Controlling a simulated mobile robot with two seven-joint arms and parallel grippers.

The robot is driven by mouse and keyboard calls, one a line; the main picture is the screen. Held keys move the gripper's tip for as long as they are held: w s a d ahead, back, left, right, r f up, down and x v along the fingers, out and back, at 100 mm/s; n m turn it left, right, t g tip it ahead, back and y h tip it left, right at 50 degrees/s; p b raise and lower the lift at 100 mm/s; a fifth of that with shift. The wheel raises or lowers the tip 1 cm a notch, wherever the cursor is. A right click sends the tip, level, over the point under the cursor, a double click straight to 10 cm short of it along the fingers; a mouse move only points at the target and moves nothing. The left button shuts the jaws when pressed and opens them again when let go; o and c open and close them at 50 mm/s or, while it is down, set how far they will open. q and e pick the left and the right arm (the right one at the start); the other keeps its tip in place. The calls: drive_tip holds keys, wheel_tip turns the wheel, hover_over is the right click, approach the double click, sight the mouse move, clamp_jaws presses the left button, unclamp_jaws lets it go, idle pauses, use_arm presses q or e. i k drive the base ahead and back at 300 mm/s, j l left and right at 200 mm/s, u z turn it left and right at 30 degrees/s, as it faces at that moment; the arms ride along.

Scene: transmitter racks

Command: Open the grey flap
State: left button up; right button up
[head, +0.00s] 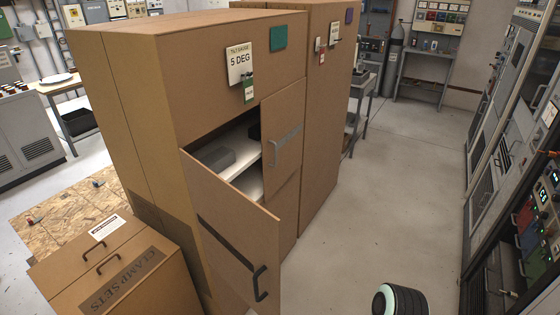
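I cannot pick out a grey flap for certain in the head view. The nearest cabinet (125,95) is tall and brown. Its left door (228,222), with a dark bar handle, stands swung open toward me. Its right door (283,133), with a grey handle, looks shut. A grey box (212,153) lies on a pale shelf (240,146) inside, and a small dark item sits beside it. The lower inside is partly hidden by the open door. Neither of my grippers is in view.
A brown chest (150,288) marked CLAMP SETS stands at the lower left, close to the open door. A second brown cabinet (318,120) adjoins behind. Equipment racks (500,130) line the right side. A gas cylinder (391,70) stands at the back.

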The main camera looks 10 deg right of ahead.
sight(282, 113)
drive_tip(key=k+u, duration=0.25)
drive_tip(key=k+j+u, duration=0.1)
drive_tip(key=k+u, duration=0.15)
drive_tip(key=l+u, duration=0.2)
drive_tip(key=u, duration=0.2)
drive_tip(key=i+l+u, duration=0.1)
drive_tip(key=u, duration=0.35)
drive_tip(key=i+l, duration=0.1)
drive_tip(key=l, duration=0.5)
drive_tip(key=i+l, duration=0.1)
drive_tip(key=l, duration=0.5)
